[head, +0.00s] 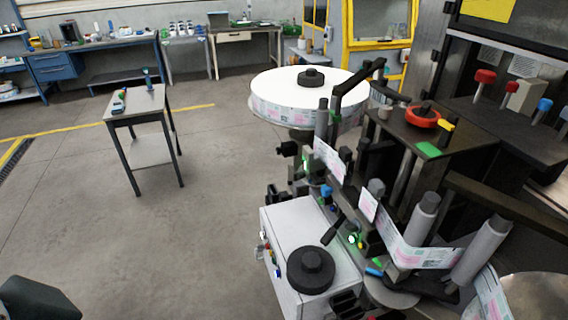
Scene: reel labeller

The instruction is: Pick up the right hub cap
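A black round hub cap (311,270) with a raised knob lies on top of the white cabinet (285,230) at the bottom centre. A second black hub cap (311,77) sits at the centre of the large white label reel (275,85) farther back. Another reel (530,295) is cut off at the bottom right corner, and no cap shows on its visible part. A dark part of my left arm shows at the bottom left corner. No fingertips of either gripper are in view.
A small grey table (140,104) stands at the left. The floor between is clear. Workbenches (110,45) line the back.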

